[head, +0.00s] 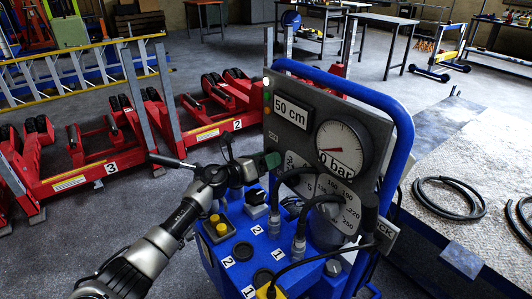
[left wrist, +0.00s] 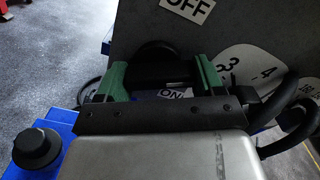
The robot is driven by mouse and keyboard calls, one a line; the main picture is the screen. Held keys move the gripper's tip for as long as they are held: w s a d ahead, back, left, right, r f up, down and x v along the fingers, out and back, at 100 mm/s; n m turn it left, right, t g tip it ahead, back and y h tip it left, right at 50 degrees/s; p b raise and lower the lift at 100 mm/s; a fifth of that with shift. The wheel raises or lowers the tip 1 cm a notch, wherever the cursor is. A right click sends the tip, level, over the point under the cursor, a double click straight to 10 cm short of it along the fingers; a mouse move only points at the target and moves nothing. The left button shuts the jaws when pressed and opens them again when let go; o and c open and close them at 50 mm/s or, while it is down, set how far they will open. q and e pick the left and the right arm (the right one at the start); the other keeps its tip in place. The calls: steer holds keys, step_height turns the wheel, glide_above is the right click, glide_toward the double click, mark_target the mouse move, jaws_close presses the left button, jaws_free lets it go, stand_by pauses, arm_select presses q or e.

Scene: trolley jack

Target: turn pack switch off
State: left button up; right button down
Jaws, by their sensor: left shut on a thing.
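The blue power pack (head: 255,235) stands in front of me with a grey upright panel (head: 293,117). My left gripper (head: 270,163) is at the panel's left edge. In the left wrist view, its green-padded fingers (left wrist: 162,75) are shut on a black switch handle (left wrist: 172,70) on the panel. An OFF label (left wrist: 190,8) shows above the handle. An ON label (left wrist: 172,93) shows just below it, partly hidden by the gripper. The gripper hides most of the switch in the head view. My right gripper is not in view.
The panel carries a 50 cm display (head: 291,111), a pressure gauge (head: 341,148) and a dial (head: 335,210). Black hoses and cables run close in front of it. A blue tube frame (head: 405,150) rises behind. Red jacks (head: 70,170) stand at the left; a platform with hoses lies right.

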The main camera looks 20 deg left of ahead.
arm_select(q)
steer(key=n+p, duration=0.2)
steer(key=shift+r+n, duration=0.25)
steer(key=shift+n, duration=0.15)
steer(key=n+p, duration=0.2)
steer(key=n, duration=0.1)
steer(key=shift+n, duration=0.3)
steer(key=shift+n+p, duration=0.8)
steer(key=shift+n, duration=0.1)
steer(key=shift+n+p, duration=1)
steer(key=shift+n, duration=0.9)
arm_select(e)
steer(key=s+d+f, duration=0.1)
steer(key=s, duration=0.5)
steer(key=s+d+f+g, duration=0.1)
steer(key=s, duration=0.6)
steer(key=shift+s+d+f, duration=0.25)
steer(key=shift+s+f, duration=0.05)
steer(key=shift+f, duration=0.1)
arm_select(q)
steer(key=o, duration=0.9)
steer(key=shift+o, duration=0.2)
steer(key=v, duration=1.1)
steer(key=shift+p, duration=0.3)
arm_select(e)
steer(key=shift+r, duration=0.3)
